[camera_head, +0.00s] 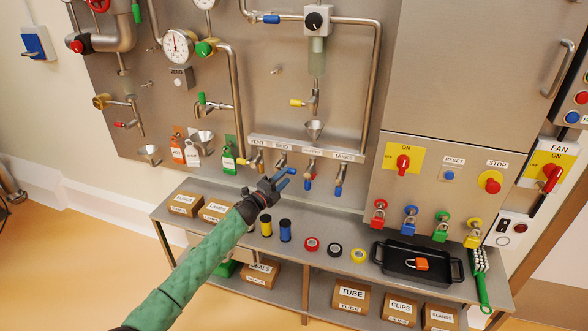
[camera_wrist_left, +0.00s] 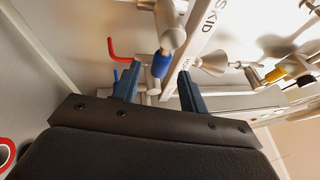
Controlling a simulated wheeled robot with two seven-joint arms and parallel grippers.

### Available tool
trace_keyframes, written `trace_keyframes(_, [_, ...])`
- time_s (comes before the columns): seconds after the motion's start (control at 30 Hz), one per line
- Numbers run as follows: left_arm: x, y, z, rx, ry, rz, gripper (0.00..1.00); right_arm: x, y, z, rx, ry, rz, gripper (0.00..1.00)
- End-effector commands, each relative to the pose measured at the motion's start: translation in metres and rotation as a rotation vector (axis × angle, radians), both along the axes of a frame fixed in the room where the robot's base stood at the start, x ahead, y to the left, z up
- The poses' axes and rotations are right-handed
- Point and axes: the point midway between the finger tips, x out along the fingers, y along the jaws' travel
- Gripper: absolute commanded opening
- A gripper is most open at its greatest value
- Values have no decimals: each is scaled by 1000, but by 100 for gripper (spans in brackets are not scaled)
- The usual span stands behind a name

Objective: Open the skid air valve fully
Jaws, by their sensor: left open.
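The label rail (camera_head: 305,148) carries VENT, SKID and TANKS labels, with small valves hanging below. The skid valve (camera_head: 281,160) sits under the SKID label, partly hidden by my left gripper (camera_head: 284,177). In the left wrist view a valve with a blue grip (camera_wrist_left: 160,63) lies by the SKID label (camera_wrist_left: 205,15), in the gap between the fingers of my open left gripper (camera_wrist_left: 156,86). I cannot tell whether a finger touches it. My green-sleeved left arm reaches up from the lower left. My right gripper is not in view.
A red lever (camera_wrist_left: 119,52) is near the left finger. The neighbouring valve (camera_head: 309,175) and the tanks valve (camera_head: 338,185) hang to the right. Below, the shelf (camera_head: 300,222) holds tape rolls, cylinders, boxes and a black tray (camera_head: 376,258). A funnel (camera_head: 314,128) is above the rail.

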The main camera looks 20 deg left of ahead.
Motion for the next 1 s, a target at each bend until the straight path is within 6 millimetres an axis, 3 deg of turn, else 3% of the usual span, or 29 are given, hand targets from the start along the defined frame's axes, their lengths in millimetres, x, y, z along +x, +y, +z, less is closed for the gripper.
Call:
trace_keyframes(0.4, [48, -22, 13, -3, 0, 1, 43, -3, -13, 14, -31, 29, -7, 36])
trace_keyframes(0.83, [56, -26, 13, -2, 2, 2, 43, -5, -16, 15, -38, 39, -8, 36])
trace_keyframes(0.87, [56, -26, 13, -2, 2, 2, 41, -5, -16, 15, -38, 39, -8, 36])
trace_keyframes(1.0, [56, -26, 13, -2, 1, 2, 14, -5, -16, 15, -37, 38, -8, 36])
